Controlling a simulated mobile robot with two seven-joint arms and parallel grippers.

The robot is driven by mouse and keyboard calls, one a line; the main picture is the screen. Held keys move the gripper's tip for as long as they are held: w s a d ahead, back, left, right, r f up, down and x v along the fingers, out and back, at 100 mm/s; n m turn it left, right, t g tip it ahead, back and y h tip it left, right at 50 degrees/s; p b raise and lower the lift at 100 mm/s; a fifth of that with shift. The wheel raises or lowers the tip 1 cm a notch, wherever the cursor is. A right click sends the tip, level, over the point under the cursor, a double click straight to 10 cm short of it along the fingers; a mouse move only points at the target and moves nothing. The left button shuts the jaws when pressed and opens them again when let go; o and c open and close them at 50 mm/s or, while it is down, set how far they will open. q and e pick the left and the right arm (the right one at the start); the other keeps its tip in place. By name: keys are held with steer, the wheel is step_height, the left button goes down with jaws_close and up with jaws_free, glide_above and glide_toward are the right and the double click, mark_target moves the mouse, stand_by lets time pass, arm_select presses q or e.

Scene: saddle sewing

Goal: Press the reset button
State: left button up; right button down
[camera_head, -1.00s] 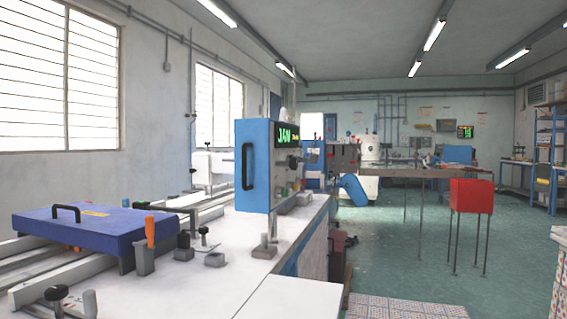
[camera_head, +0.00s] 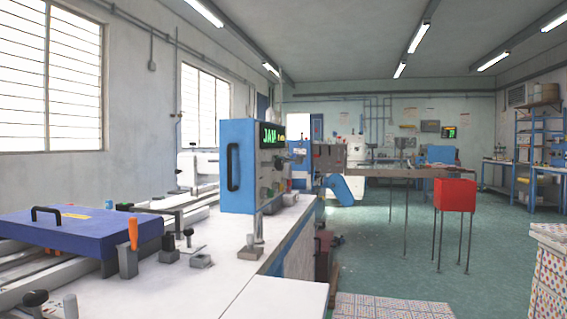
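A blue machine head (camera_head: 238,165) with a black handle stands on the white workbench (camera_head: 225,285), left of the middle. Its front panel carries a display (camera_head: 272,135) with green letters that seem to read "JAM". Several small knobs or controls (camera_head: 277,163) sit on the panel below the display. I cannot tell which of them, if any, is the reset button. Neither of my grippers shows in the head view.
A blue lidded box (camera_head: 80,232), an orange-handled tool (camera_head: 133,233) and several small knobs lie on the bench at the left. A red box on thin legs (camera_head: 455,195) stands at the right. The green floor (camera_head: 385,255) between is largely clear.

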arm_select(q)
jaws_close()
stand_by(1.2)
